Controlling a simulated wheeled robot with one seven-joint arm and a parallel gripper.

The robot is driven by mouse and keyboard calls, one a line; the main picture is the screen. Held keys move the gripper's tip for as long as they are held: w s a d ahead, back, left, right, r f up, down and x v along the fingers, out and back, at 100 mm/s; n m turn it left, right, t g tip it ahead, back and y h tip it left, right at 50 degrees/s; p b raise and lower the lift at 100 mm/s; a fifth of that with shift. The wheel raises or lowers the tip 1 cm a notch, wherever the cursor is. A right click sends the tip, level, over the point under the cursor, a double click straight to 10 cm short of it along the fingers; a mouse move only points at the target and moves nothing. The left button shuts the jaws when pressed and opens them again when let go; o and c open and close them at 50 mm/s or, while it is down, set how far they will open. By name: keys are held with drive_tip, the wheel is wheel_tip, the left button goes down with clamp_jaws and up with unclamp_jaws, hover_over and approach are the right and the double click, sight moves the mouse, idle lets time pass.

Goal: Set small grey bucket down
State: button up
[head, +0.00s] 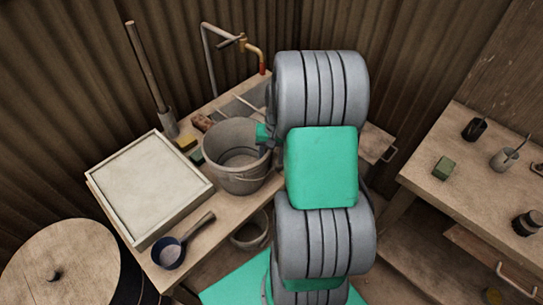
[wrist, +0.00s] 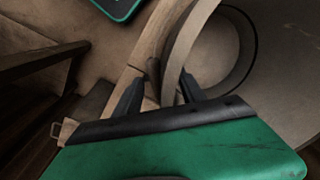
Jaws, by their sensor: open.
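The small grey bucket (head: 238,178) stands upright on the wooden bench, just right of a pale framed tray. My gripper (head: 268,138) is at the right side of its rim, partly hidden by my arm. In the wrist view the bucket (wrist: 188,42) fills the upper right, with its round inside showing. My gripper (wrist: 161,76) is open there, one finger on each side of the bucket's wall near the rim. I cannot tell whether either finger touches the wall.
The pale tray (head: 150,187) and a dark blue ladle (head: 168,252) crowd the bench's left part. A tap (head: 248,48) rises behind the bucket. Another bucket (head: 250,232) sits below the bench. A second table (head: 450,190) with small items stands at right.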

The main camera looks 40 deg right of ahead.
wheel_tip(320, 180, up, 12)
drive_tip(key=d, duration=0.1)
drive_tip(key=s+a+r+n+t, duration=0.1)
drive_tip(key=s+a+r+n, duration=0.1)
drive_tip(key=a, duration=0.8)
drive_tip(key=s+a+r+n+t+h, duration=0.1)
drive_tip(key=s+a+n, duration=0.4)
drive_tip(key=a, duration=0.5)
drive_tip(key=shift+s+r+t+b, duration=0.35)
drive_tip(key=shift+s+r+t, duration=0.15)
drive_tip(key=shift+r, duration=0.3)
